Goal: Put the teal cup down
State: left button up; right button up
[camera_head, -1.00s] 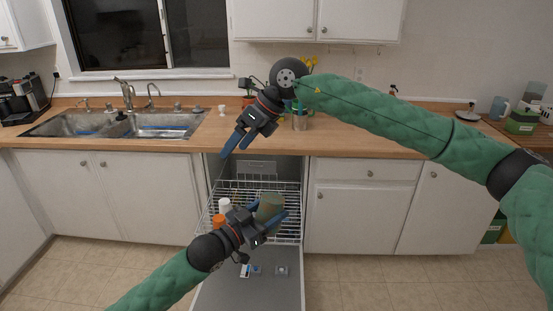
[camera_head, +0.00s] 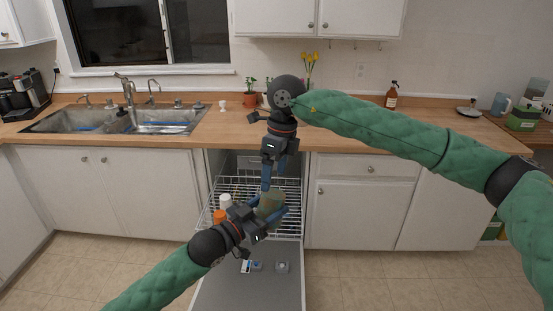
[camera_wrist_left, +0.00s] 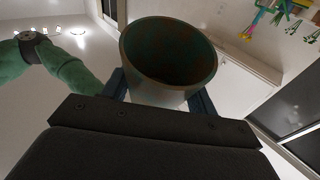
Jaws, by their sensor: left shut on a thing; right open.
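The teal cup (camera_head: 270,203), a dull green-teal in the light, is held above the dishwasher's pulled-out rack (camera_head: 292,224). My left gripper (camera_head: 273,213) is shut on it. In the left wrist view the cup (camera_wrist_left: 172,62) fills the middle, its open mouth in sight and looking empty, with dark blue fingers on both sides. My right gripper (camera_head: 270,183) is open, its fingers pointing down just above the cup. I cannot tell whether they touch it.
A white item (camera_head: 225,201) and an orange item (camera_head: 219,216) stand on the rack left of the cup. The lowered dishwasher door (camera_head: 270,288) lies below. The wooden counter (camera_head: 350,141) is above, with a soap bottle (camera_head: 392,95) and a potted plant (camera_head: 250,97).

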aim_at(271, 193)
jog(key=f, duration=0.5)
jog(key=a+f, duration=0.1)
jog(key=f, duration=0.1)
jog(key=shift+s+f, duration=0.15)
jog(key=shift+s, duration=0.25)
jog(key=c, duration=1)
pick_arm(q)
jog(key=o, duration=1)
pick_arm(e)
jog(key=shift+c, duration=0.7)
pick_arm(q)
jog(key=shift+o, duration=0.2)
